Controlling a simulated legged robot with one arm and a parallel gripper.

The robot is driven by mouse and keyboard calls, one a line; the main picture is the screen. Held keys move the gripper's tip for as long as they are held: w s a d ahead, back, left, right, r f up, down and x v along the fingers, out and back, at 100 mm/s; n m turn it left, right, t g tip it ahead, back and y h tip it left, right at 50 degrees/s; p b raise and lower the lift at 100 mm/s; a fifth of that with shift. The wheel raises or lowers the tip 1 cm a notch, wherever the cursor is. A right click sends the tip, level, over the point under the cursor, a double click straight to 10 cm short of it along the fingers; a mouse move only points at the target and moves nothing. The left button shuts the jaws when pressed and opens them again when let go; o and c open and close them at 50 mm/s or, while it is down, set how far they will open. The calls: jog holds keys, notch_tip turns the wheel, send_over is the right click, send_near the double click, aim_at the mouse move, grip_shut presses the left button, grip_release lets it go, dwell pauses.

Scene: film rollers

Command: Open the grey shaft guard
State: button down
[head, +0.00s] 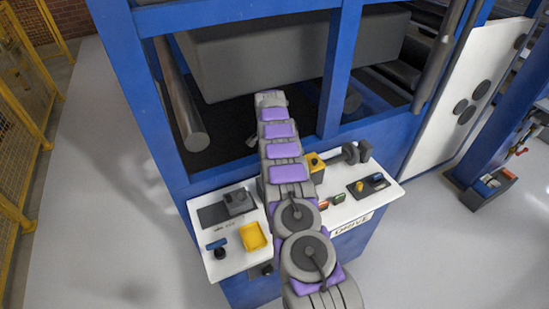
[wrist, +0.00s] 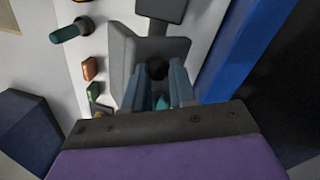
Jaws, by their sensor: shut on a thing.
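In the wrist view, a grey angled piece (wrist: 122,50), which looks like the shaft guard, sits against the white panel beside a blue post. A dark round part (wrist: 157,70) shows on it, between the fingers. My gripper (wrist: 158,92) points at this piece, with its two blue-grey fingers close around part of it. A small teal bit shows between the fingers; the exact contact is hard to see. In the head view my arm reaches over the control panel, and it hides my gripper and most of what it holds.
Blue frame posts (head: 342,65) stand close by. A large grey box (head: 290,50) sits behind them. Floor at left is clear.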

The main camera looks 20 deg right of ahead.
jog(key=shift+w+a+f+p, duration=0.3)
jog(key=shift+w+p, duration=0.05)
jog(key=shift+p, duration=0.25)
jog(key=shift+s+a+f+p, duration=0.2)
jog(key=shift+f+p, duration=0.05)
jog(key=shift+p, duration=0.1)
dwell(0.8)
jog(key=c, duration=1.3)
grip_release()
jog(key=shift+o, duration=0.7)
jog(key=shift+w+f, duration=0.2)
jog(key=shift+o, duration=1.3)
jog(key=shift+w+r, duration=0.2)
jog(key=shift+w, duration=0.05)
jog(key=shift+d+r, duration=0.1)
